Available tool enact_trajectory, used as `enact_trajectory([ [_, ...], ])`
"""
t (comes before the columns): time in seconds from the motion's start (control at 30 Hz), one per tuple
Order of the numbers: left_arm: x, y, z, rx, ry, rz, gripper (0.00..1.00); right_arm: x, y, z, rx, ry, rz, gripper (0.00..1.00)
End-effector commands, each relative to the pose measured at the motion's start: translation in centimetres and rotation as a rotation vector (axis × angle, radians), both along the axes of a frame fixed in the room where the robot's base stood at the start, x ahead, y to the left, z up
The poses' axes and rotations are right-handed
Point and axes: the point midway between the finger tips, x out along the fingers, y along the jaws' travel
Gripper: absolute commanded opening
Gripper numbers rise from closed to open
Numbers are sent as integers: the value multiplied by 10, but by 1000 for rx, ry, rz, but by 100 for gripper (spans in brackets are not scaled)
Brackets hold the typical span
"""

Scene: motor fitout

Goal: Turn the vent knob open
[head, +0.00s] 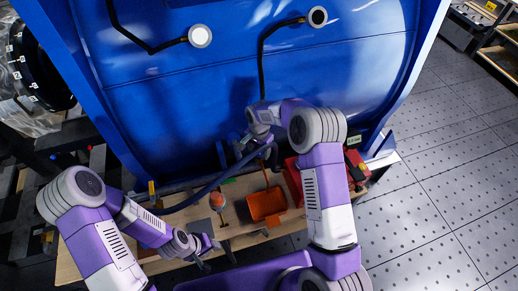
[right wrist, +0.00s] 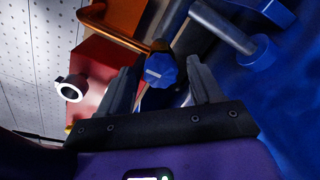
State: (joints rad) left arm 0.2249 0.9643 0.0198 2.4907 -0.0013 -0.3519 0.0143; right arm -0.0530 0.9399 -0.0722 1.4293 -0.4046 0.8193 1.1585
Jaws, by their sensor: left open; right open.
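The vent knob (right wrist: 160,70) is a blue faceted knob with a white mark on its face, at the end of a copper-coloured pipe (right wrist: 118,33) in the right wrist view. My right gripper (right wrist: 160,78) is open, with one finger on each side of the knob. Small gaps seem to show between fingers and knob, so contact is not clear. In the head view my right gripper (head: 262,138) is small and dark against the blue housing, and I cannot make out the knob there. My left gripper (head: 204,252) is open and empty over the bench's front left.
A blue housing (head: 240,75) fills the back. On the wooden bench (head: 240,240) are an orange tray (head: 267,204), an orange-topped cup (head: 217,200) and a red box (head: 293,183). A grey rod with a blue end (right wrist: 222,27) lies close right of the knob.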

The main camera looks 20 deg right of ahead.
Motion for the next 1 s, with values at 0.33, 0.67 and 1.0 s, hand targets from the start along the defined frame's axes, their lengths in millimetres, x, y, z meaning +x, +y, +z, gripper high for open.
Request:
enact_trajectory([
  [0.33, 0, 0, 0, 0, 0, 0, 43, 0, 0, 0, 0, 0, 0, 31],
  [0.67, 0, 0, -1, 0, 0, 0, 43, 0, 0, 1, 1, -1, 10, 9],
  [1.0, 0, 0, -13, 0, 0, 0, 43, 0, 0, 0, 0, -2, 160, 9],
])
